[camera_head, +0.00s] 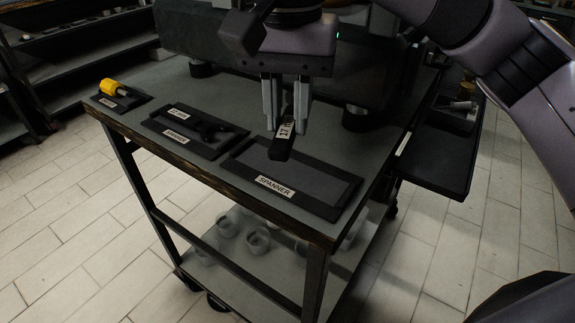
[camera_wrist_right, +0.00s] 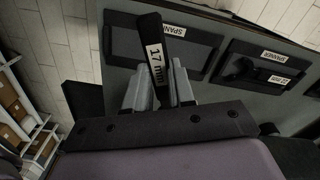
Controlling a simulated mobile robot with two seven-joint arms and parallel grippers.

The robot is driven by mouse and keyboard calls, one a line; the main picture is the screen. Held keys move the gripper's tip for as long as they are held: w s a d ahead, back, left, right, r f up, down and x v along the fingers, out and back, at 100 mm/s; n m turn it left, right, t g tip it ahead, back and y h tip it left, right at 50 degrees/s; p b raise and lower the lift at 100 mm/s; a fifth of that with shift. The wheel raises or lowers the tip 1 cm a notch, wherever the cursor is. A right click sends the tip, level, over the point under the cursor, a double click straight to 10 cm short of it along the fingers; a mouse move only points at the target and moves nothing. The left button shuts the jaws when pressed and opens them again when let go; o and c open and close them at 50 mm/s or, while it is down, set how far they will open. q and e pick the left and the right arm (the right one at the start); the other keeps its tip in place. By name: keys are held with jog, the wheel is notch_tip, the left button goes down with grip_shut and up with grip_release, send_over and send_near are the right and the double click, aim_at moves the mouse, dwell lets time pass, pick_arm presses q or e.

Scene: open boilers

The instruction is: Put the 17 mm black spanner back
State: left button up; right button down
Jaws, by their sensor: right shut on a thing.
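The black 17 mm spanner (camera_head: 282,140) hangs from my right gripper (camera_head: 285,110), which is shut on it. Its white label reads 17 mm in the right wrist view (camera_wrist_right: 155,62). In the head view the spanner's lower end is over the back left part of an empty-looking black tray (camera_head: 330,187) labelled SPANNER. I cannot tell whether the spanner touches the tray. The right gripper (camera_wrist_right: 160,88) points down above the cart top. My left gripper is not in view.
Left of that tray is another tray (camera_head: 168,128) with a dark tool in it. A small tray with a yellow-handled tool (camera_head: 112,88) is at the far left corner. A side shelf (camera_head: 430,165) is at the right. White round parts (camera_head: 257,240) sit on the lower shelf.

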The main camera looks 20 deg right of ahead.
aim_at(287, 122)
jog(key=shift+f, duration=1.85)
jog(key=shift+f+b, duration=0.3)
jog(key=shift+f, duration=1.55)
jog(key=shift+f, duration=0.1)
jog(key=c, duration=1.4)
grip_release()
jog(key=shift+f, duration=0.15)
jog(key=o, duration=0.4)
jog(key=shift+o, duration=0.2)
jog(key=shift+r, duration=0.2)
